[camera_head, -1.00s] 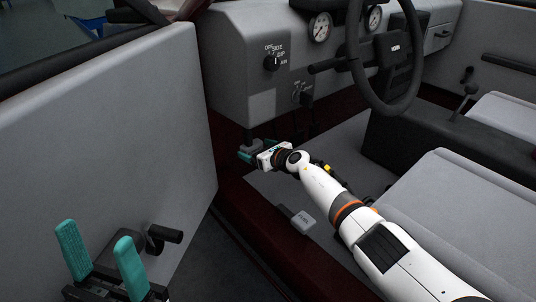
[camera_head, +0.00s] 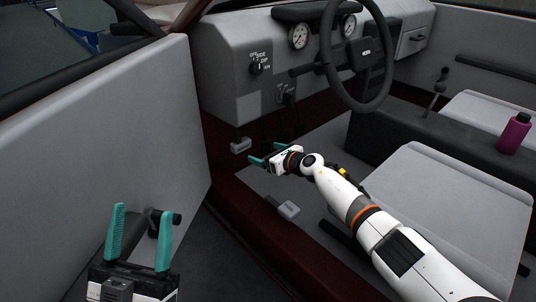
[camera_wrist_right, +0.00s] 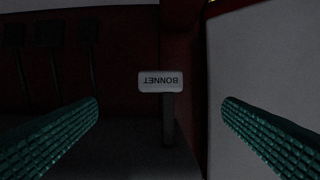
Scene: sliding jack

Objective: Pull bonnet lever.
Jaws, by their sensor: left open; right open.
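The bonnet lever (camera_head: 240,145) is a small pale grey handle below the left end of the dashboard. In the right wrist view its pale plate (camera_wrist_right: 158,81) reads BONNET upside down, on a dark stem. My right gripper (camera_head: 265,155) is open, just right of the lever and apart from it in the head view. In the wrist view the lever lies between the lines of the two teal fingers, beyond the tips, with nothing held. My left gripper (camera_head: 141,210) is open and empty at the lower left, before the door's inner panel.
The open door (camera_head: 100,150) fills the left side. The steering wheel (camera_head: 360,60) and dashboard (camera_head: 230,70) are above my right arm. Another pale grey handle (camera_head: 288,209) is low on the sill side. A seat (camera_head: 450,200) and a magenta bottle (camera_head: 514,133) are at the right.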

